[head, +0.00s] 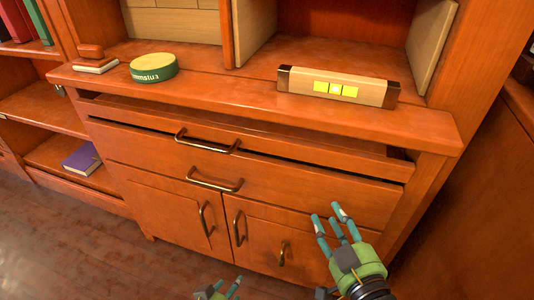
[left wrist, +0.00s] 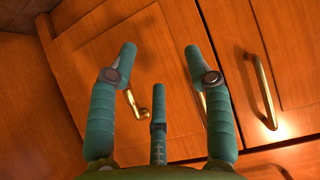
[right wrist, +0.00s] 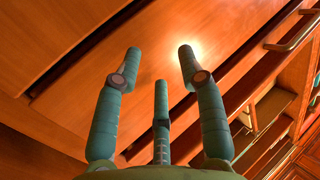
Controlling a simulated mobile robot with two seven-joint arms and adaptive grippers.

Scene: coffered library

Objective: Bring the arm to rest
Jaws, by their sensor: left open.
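My right gripper (head: 328,214) is in front of the right side of the cabinet, over the lower drawer and right door in the picture. In the right wrist view its fingers (right wrist: 159,55) are spread with nothing between them, facing the wooden drawer fronts. Neither gripper appears to hold anything.
The wooden cabinet has an upper drawer handle (head: 207,141), a lower drawer handle (head: 214,180) and doors below. A dark gap shows above the upper drawer. On the ledge are a green round tin (head: 153,68) and a level-like bar (head: 338,88). The floor (head: 60,230) at left is clear.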

